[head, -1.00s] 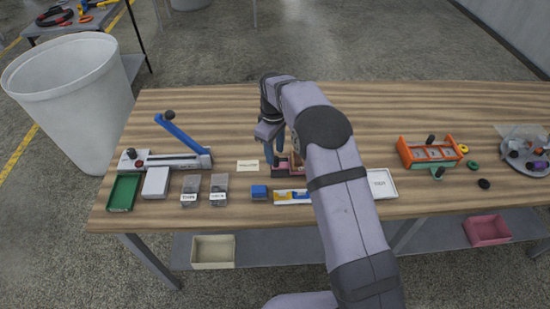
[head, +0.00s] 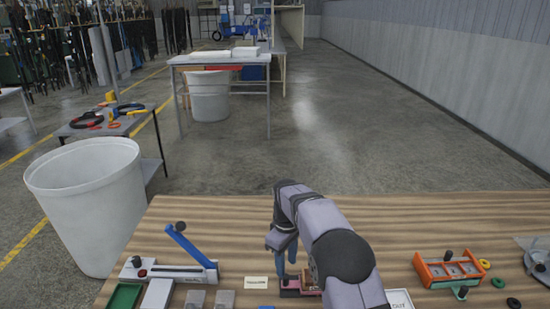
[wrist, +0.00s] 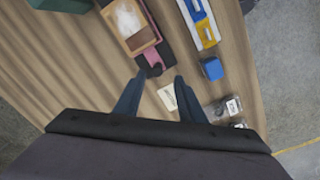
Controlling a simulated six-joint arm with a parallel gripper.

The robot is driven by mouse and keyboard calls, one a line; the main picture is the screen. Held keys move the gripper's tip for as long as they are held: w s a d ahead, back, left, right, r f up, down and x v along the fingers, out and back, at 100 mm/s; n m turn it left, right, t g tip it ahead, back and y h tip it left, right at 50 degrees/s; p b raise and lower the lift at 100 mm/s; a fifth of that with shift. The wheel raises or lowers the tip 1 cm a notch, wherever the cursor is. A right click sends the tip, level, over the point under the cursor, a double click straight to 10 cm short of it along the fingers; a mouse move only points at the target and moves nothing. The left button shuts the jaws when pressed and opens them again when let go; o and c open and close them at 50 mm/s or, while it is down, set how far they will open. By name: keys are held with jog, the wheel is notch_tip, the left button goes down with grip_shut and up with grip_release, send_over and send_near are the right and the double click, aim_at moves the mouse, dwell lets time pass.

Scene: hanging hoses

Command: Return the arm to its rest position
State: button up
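My gripper (head: 281,266) hangs over the wooden workbench (head: 390,218), with my arm reaching forward from the lower right. In the wrist view, the two dark blue fingers of the gripper (wrist: 156,88) stand apart with nothing held between them. A pale label card (wrist: 168,97) lies on the bench below the fingers. A pink and black fixture (wrist: 150,60) with a wooden tray (wrist: 128,22) is just beyond the fingertips. In the head view, the pink fixture (head: 289,292) sits close under the gripper, partly hidden by my arm.
A lever tool with a blue handle (head: 190,246) and a green tray (head: 124,297) stand at the left. An orange rack (head: 449,270) stands at the right. A large white bin (head: 88,205) is beside the bench. The bench behind my arm is clear.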

jog(key=s+d+m, duration=0.3)
jog(key=s, duration=0.7)
jog(key=s+d+m, duration=0.4)
jog(key=s, duration=0.7)
jog(key=s+d+m, duration=0.3)
jog(key=s, duration=0.7)
jog(key=shift+s+d+r, duration=0.25)
jog(key=shift+d+r, duration=0.1)
